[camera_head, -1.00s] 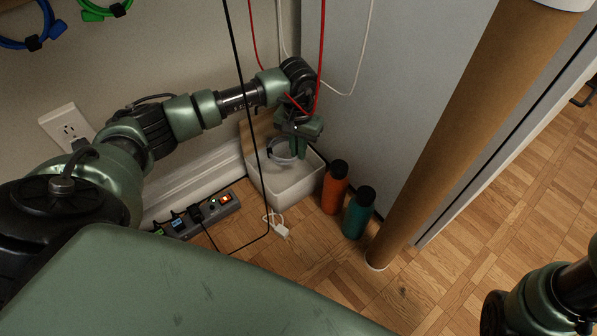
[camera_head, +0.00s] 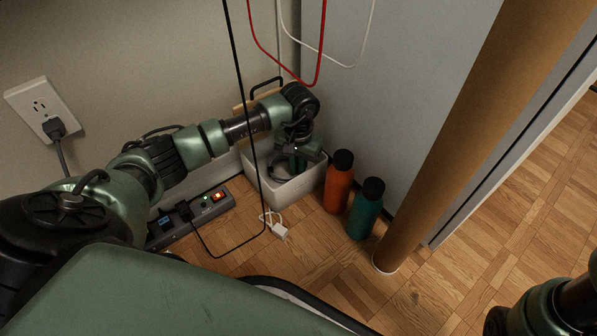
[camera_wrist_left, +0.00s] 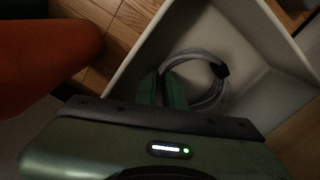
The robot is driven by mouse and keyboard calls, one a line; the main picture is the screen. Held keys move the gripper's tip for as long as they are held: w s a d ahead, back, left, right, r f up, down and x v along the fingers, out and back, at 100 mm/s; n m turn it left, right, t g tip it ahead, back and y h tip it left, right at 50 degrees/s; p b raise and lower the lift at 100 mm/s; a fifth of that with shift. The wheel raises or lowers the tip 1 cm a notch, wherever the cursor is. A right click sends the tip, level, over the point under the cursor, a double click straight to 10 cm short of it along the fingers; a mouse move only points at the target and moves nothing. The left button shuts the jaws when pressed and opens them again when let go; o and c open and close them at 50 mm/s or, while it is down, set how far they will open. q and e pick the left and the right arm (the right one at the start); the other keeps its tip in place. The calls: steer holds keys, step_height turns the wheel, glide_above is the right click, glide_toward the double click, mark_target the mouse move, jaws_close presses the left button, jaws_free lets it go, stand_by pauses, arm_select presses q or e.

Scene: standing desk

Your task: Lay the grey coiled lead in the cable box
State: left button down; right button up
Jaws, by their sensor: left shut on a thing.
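The cable box (camera_head: 297,190) is a white open-topped bin on the wood floor against the wall. My left gripper (camera_head: 298,164) reaches down into its opening. In the left wrist view, the gripper's green fingers (camera_wrist_left: 162,88) are shut on the grey coiled lead (camera_wrist_left: 218,92), a loop with a dark strap. The loop lies within the box's walls (camera_wrist_left: 258,35) in that view; I cannot tell whether it touches the bottom. In the head view, the lead (camera_head: 276,160) is shaded and partly hidden by the gripper. My right gripper is out of view.
An orange bottle (camera_head: 339,186) and a teal bottle (camera_head: 366,209) stand right of the box. A power strip (camera_head: 192,216) and a white plug (camera_head: 277,230) lie in front. A black cable (camera_head: 240,90) and a red cable (camera_head: 321,45) hang nearby. A brown column (camera_head: 455,125) stands right.

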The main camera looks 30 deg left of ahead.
arm_select(q)
steer(key=shift+f, duration=0.1)
steer(key=c, duration=1.5)
jaws_free()
step_height(320, 180, up, 12)
steer(key=p, duration=0.7)
steer(key=shift+r+p, duration=0.2)
steer(key=shift+p, duration=0.15)
steer(key=shift+d, duration=0.1)
